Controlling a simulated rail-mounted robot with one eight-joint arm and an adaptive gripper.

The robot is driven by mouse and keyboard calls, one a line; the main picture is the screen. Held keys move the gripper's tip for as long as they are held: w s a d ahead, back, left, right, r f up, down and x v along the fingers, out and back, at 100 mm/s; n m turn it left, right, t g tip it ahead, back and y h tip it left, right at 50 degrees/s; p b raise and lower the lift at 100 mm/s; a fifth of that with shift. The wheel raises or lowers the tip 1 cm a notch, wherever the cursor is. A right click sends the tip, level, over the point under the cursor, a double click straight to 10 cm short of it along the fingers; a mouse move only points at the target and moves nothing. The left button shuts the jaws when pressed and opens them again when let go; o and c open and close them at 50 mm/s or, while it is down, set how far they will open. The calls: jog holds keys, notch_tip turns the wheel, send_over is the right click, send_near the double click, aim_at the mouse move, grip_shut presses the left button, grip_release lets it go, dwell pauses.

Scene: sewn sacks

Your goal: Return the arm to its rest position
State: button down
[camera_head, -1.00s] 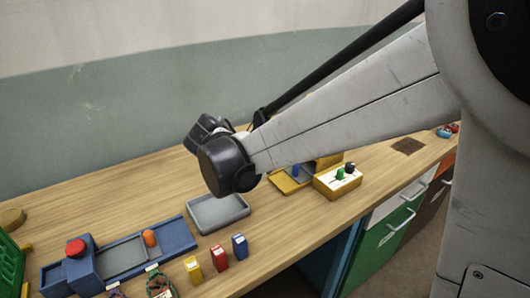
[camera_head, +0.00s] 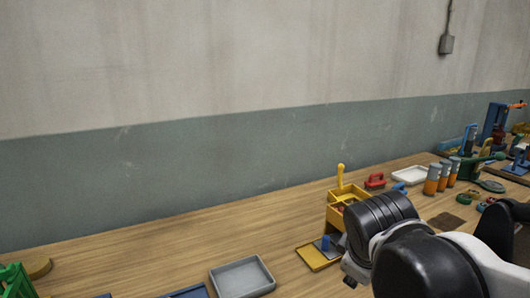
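My arm (camera_head: 430,262) reaches in from the lower right, with white links and black joint caps. It is folded low over the right part of the bench. A black ridged wrist section (camera_head: 378,222) stands in front of the yellow box. A small grey part (camera_head: 352,272) shows below that section and may belong to my gripper. No fingertips can be made out, and I see no held object. The lower picture edge cuts off part of the arm.
On the wooden bench (camera_head: 190,245) lie a grey tray (camera_head: 242,278) and a yellow tray (camera_head: 313,259). A yellow box (camera_head: 335,215) stands beside the wrist. The bench's back left is mostly clear.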

jog(key=s+d+m+t+y, duration=0.1)
jog(key=s+m+y, duration=0.1)
jog(key=s+m, duration=0.5)
jog(key=shift+s+d+f+m+t, duration=0.3)
jog(key=shift+f+m, duration=0.15)
jog(key=shift+m, duration=0.75)
jog(key=c, duration=2.4)
grip_release()
jog(key=shift+c, duration=0.2)
